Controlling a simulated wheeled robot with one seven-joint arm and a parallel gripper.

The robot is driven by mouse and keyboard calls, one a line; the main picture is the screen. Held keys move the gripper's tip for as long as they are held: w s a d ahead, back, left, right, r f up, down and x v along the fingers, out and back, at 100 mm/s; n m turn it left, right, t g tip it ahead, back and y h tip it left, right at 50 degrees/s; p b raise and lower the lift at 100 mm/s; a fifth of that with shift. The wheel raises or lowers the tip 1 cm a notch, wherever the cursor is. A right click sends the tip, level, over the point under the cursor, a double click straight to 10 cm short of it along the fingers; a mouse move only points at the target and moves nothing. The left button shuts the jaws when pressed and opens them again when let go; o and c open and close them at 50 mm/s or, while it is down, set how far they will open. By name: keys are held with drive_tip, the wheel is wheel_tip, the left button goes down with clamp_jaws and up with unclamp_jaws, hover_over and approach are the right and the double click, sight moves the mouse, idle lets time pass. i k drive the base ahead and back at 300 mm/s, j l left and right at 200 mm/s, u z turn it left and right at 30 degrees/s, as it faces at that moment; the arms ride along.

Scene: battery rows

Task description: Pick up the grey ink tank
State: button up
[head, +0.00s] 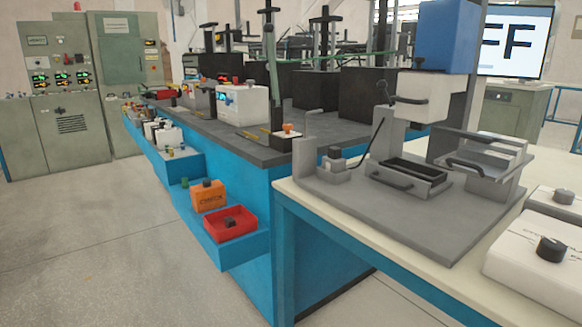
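I cannot make out for certain which thing is the grey ink tank. A small grey container with a black cap (335,160) stands upright at the left rear of the grey base plate (430,222) on the near table. It is small in view and any label on it cannot be read. My gripper is not in view.
The near cream table (328,212) also carries a press-like stand with a blue top (446,35), a black-lined tray with handles (408,180) and white boxes with black knobs (545,262). A blue bench (312,250) has an orange container (208,197) and red tray (230,226) on its ledge. Floor at left is clear.

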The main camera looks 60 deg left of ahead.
sight(333, 162)
drive_tip(key=u, duration=2.05)
